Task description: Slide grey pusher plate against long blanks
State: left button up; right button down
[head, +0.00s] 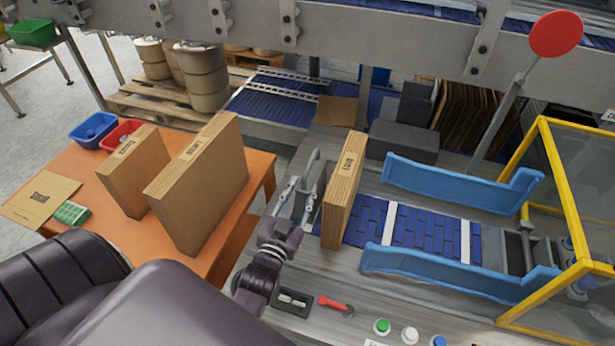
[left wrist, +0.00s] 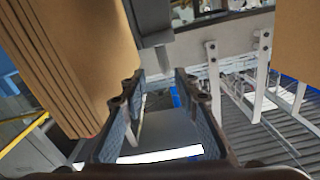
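The long blanks (head: 343,190) stand upright as a brown cardboard stack at the left end of the blue-belted lane. They also show at the left of the left wrist view (left wrist: 62,65). The grey pusher plate (head: 312,178) stands just left of the stack; whether it touches the blanks is unclear. A grey upright part, apparently of the pusher, shows above the fingertips in the left wrist view (left wrist: 152,22). My left gripper (head: 290,190) is at the left side of the plate, its fingers apart with no thing clearly held between them. My right gripper is out of view.
Two blue guide rails (head: 455,180) flank the lane, with a yellow-framed guard (head: 560,215) at right. An orange table (head: 205,262) at left holds two cardboard stacks.

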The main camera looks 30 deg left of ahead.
pick_arm(q)
jog(key=shift+v, duration=0.8)
jog(key=shift+w, duration=0.1)
